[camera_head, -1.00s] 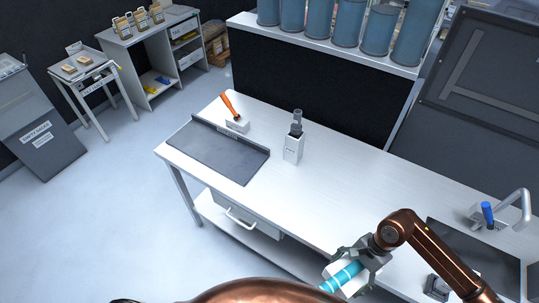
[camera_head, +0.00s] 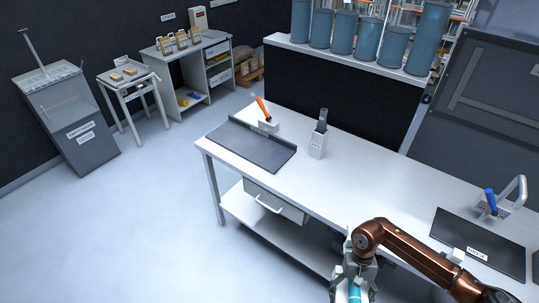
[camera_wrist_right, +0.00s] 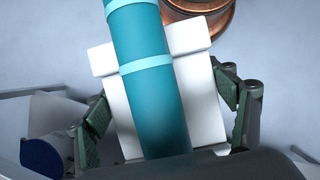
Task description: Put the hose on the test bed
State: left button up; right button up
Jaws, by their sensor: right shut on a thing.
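A teal tube with lighter bands (camera_head: 355,293), which I take to be the hose, shows at the bottom edge of the head view. In the wrist view the teal tube (camera_wrist_right: 152,100) lies against a white block (camera_wrist_right: 203,85). My right gripper (camera_head: 354,284) is shut on this piece, its fingers on both sides of the white block. It is in front of the bench's near edge. Two dark plates lie on the white bench: one at left (camera_head: 250,145) and one with a label at right (camera_head: 460,232). I cannot tell which is the test bed. My left gripper is out of view.
An orange-handled tool (camera_head: 263,108) and a white holder (camera_head: 318,146) stand near the left plate. A metal fixture with a blue handle (camera_head: 491,201) stands behind the right plate. The bench top (camera_head: 370,180) between them is clear. Blue cylinders (camera_head: 340,32) line a shelf behind.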

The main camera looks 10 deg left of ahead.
aim_at(253, 146)
jog(key=u, duration=0.3)
jog(key=k, duration=0.7)
jog(key=u, duration=1.4)
jog(key=i, duration=2.45)
jog(key=z, duration=1.3)
jog(key=i, duration=0.65)
jog(key=z, duration=0.75)
